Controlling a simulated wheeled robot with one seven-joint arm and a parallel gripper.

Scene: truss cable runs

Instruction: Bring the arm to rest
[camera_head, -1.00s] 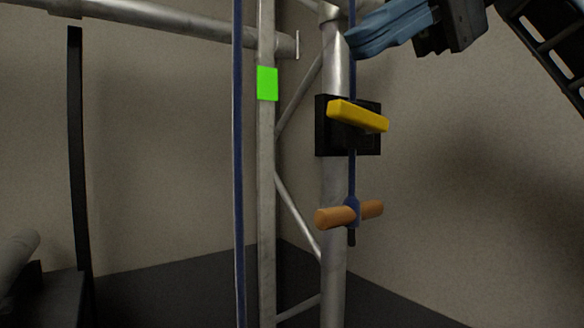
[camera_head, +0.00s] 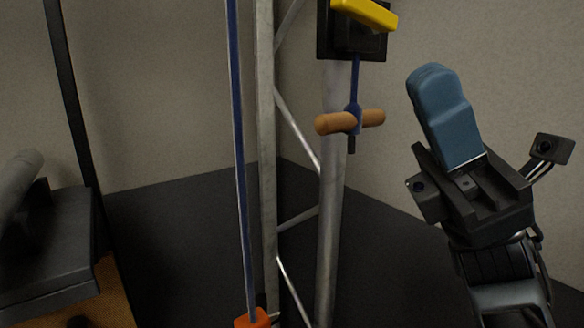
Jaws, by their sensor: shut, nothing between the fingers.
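My gripper (camera_head: 432,72) is on the right side of the head view, with its blue fingers pointing up and slightly left. The fingers are shut together with nothing between them. The gripper is apart from the truss, with a clear gap to the orange-brown crossbar handle (camera_head: 336,123) on its left. My wrist and lower arm run down to the bottom right edge.
A truss (camera_head: 330,215) with metal tubes stands left of my gripper. It bears a black block with a yellow lever (camera_head: 365,13). A blue cable (camera_head: 239,150) runs down to an orange piece (camera_head: 252,318). A dark post (camera_head: 72,100) stands far left. Dark floor (camera_head: 395,255) is clear.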

